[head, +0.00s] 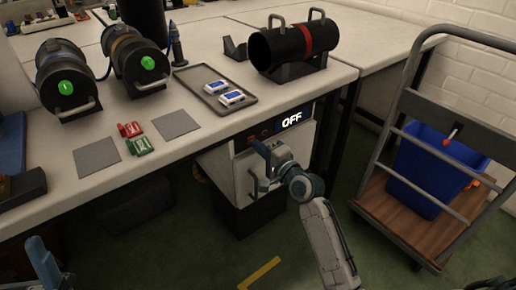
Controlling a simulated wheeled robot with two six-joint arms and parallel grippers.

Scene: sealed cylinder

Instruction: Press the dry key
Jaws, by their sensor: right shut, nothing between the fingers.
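A light grey machine (229,172) stands under the table edge, with a lit display reading OFF (292,120) on its upper front. Small dark and reddish keys (266,133) sit left of the display; their labels are too small to read, so I cannot tell which is the dry key. My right gripper (259,150) is shut and empty in front of the machine, just below the keys. I cannot tell whether it touches the panel. It hides part of the machine front. Part of my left gripper (42,262) shows at the bottom left; its fingers are unclear.
The table (190,95) holds black cylinders with green ends (68,88), an open black cylinder (283,46) on a stand, and a tray (216,105) with white-and-blue items. A cart (378,205) with a blue bin (430,175) stands right.

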